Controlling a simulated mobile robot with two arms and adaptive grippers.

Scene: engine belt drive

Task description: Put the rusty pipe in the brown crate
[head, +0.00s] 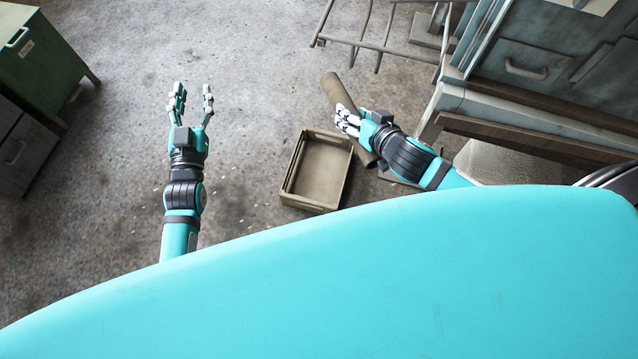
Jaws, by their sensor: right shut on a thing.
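The rusty pipe (334,91) is a brown cylinder at the upper middle of the head view. My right gripper (346,120) is shut on it, and the fingers and hand hide part of its length. The pipe slants from upper left to lower right, and its lower end shows beside the crate's right edge. The brown crate (289,165) stands open on the floor, left of and below the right hand. Its inside looks empty. My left gripper (191,101) is open and empty over bare floor, well left of the crate.
A metal rack (370,45) stands at the top, close to the pipe. A grey drawer cabinet (525,63) and a bench edge (540,143) are at the right. A green cabinet (45,60) is at the upper left. The floor between my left gripper and the crate is clear.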

